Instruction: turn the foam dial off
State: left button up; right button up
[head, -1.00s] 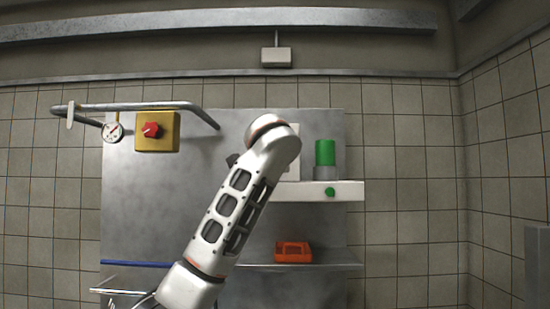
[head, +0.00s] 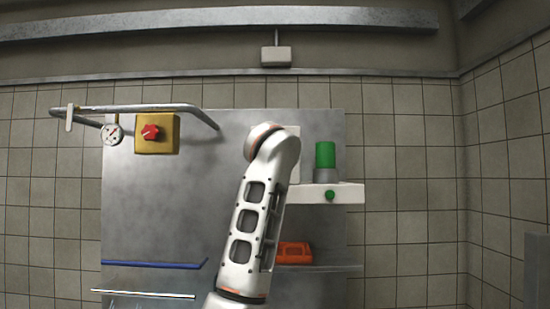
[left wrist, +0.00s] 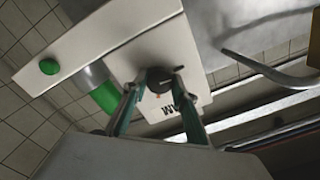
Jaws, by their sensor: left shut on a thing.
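The foam dial is a dark round knob (left wrist: 159,84) on a white panel (left wrist: 158,48) in the left wrist view. Black lettering, partly hidden, shows on the panel beside it. My left gripper (left wrist: 157,76) has its two fingertips on either side of the knob and is shut on it. In the head view my left arm covers the knob and the gripper; only a strip of the white panel (head: 294,143) shows behind the arm. My right gripper is in neither view.
A white shelf (head: 348,192) with a green button (head: 330,195) and a green cylinder (head: 325,156) is right of my arm. An orange box (head: 296,253) sits below. A yellow box with a red knob (head: 151,132), a gauge (head: 112,134) and a bent pipe (head: 160,107) are left.

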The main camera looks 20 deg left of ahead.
pick_arm(q)
jog(key=shift+f+n, duration=0.15)
jog(key=shift+n, duration=0.25)
jog(key=shift+o, duration=0.2)
jog(key=shift+c, duration=0.2)
jog(key=o, duration=1.1)
notch_tip(320, 180, up, 10)
jog(key=shift+r, duration=0.1)
